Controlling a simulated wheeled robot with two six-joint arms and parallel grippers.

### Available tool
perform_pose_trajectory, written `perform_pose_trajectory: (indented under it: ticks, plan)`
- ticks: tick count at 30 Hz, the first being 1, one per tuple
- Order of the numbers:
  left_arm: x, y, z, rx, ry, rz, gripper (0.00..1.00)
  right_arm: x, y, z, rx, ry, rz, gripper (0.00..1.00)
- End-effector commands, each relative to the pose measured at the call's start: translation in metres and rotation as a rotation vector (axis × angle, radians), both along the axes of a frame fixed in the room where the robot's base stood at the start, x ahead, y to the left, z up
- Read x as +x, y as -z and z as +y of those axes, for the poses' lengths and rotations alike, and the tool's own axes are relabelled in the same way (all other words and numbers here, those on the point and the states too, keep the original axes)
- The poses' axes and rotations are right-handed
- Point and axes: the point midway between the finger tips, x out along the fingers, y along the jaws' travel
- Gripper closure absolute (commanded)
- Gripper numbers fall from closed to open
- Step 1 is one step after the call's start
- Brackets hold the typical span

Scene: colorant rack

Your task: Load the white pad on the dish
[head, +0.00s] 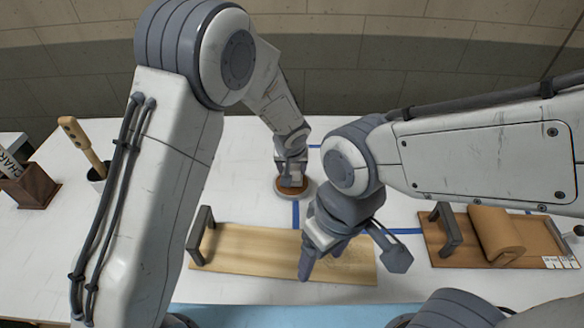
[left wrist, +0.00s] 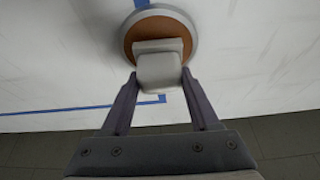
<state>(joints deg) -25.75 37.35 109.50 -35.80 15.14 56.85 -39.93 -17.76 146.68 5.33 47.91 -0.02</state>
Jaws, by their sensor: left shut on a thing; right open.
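The round dish (head: 308,190) with a pale grey rim and a brown-orange surface sits on the white table beyond the pale board. In the left wrist view the dish (left wrist: 188,27) is at the top. The white pad (left wrist: 158,68), a block with a wider top part, is between the fingers of my left gripper (left wrist: 160,78) and overlaps the brown surface. I cannot tell whether it touches it. In the head view my left gripper (head: 291,176) is over the dish, mostly hiding the pad. My right gripper (head: 352,262) is open and empty above the pale board.
A pale wooden board (head: 250,248) with a grey handle lies in front. A brown board (head: 435,235) with a rolled brown sheet (head: 496,235) is at right. Blue tape lines mark the table.

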Motion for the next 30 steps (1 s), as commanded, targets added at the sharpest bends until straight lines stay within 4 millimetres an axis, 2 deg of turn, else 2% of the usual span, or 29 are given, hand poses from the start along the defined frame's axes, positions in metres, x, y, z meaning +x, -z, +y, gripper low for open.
perform_pose_trajectory:
  ticks: [30]
  plan:
    - [0.000,0.010,0.000,0.000,-0.001,-0.001,0.83,0.000,0.012,0.000,0.000,0.000,0.000,0.26]
